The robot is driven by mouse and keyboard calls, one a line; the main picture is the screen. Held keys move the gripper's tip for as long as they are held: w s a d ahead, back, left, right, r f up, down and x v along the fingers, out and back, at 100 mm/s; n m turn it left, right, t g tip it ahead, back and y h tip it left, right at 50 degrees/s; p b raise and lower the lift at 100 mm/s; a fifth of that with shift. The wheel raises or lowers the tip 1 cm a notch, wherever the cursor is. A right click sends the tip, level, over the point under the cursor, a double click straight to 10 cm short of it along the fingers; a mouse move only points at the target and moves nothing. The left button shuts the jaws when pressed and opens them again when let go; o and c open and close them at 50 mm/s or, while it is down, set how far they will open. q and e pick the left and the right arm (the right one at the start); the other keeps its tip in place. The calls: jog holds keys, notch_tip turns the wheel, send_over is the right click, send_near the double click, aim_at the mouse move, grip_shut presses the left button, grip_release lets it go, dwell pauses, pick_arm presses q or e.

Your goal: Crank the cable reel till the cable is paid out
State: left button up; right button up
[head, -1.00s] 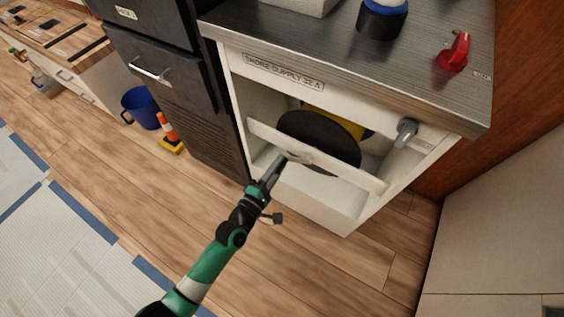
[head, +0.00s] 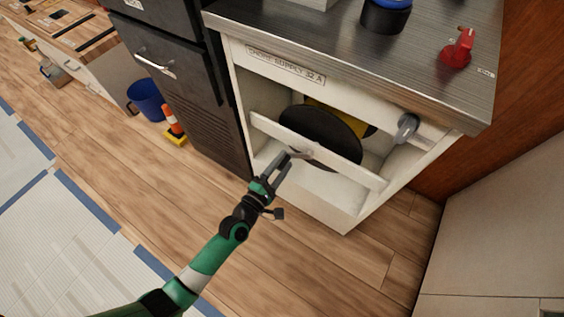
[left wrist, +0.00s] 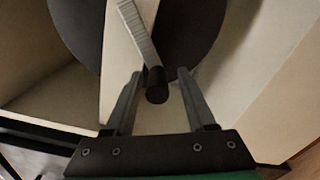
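The cable reel (head: 318,140) is a large black disc inside an open-fronted white cabinet, behind a white crossbar, with yellow showing behind it. In the left wrist view the reel (left wrist: 88,35) fills the top, behind the pale bar. A grey crank arm (left wrist: 138,32) runs down to a dark round knob (left wrist: 157,86). My left gripper (head: 292,154) is at the crossbar in front of the reel. In the left wrist view its fingers (left wrist: 160,72) are open on either side of the knob, with a gap visible on both sides. My right gripper is out of view.
The crossbar (head: 345,170) spans the cabinet front. A grey fitting (head: 407,127) sits at its upper right. A red switch handle (head: 459,48) stands on the counter.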

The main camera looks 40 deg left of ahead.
pick_arm(q)
jog(key=shift+a, duration=0.1)
jog(key=shift+s, duration=0.15)
jog(key=s+d, duration=0.1)
jog(key=s, duration=1)
jog(key=shift+s+p, duration=0.15)
jog(key=shift+p, duration=0.15)
